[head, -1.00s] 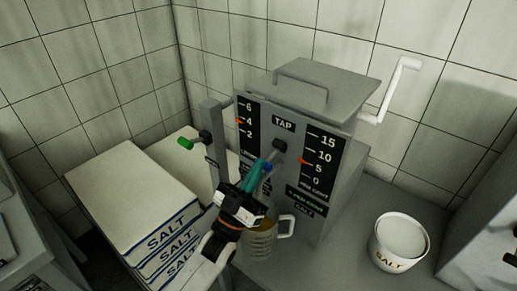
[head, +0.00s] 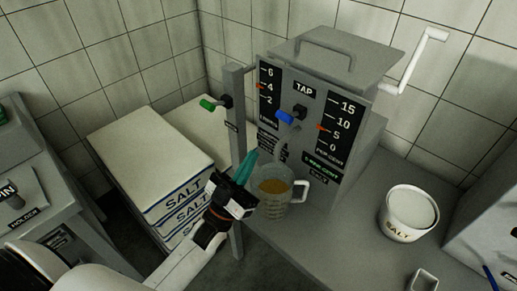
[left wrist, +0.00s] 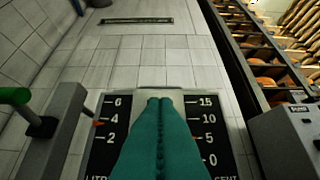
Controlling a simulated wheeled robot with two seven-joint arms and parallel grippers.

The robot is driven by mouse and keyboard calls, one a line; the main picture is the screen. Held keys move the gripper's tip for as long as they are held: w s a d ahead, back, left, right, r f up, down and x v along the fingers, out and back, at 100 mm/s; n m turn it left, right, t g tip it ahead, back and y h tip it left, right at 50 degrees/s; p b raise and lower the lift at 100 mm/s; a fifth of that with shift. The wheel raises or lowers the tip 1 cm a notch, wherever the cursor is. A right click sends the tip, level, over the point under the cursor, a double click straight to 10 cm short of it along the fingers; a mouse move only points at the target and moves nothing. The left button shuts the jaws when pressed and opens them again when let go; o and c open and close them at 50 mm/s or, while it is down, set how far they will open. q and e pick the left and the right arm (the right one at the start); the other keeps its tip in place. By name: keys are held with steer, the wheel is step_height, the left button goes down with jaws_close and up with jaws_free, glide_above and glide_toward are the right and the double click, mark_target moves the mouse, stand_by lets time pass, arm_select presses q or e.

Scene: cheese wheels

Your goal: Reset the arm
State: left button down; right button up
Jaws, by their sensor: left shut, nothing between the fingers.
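My left gripper (head: 247,167) is in the middle of the head view, its teal fingers shut with nothing between them. It is apart from the tap (head: 285,118) with its blue handle, to the lower left of it. In the left wrist view its shut fingers (left wrist: 160,120) cover the middle of the grey machine's front. A clear jug (head: 272,191) with amber liquid stands under the tap, just right of my gripper. My right gripper is not in view.
The grey machine (head: 320,75) has two scales and a white crank (head: 418,60). A post with a green-handled lever (head: 208,105) stands left of it. Stacked salt bags (head: 150,155) lie further left. A white salt tub (head: 408,213) stands on the counter at right.

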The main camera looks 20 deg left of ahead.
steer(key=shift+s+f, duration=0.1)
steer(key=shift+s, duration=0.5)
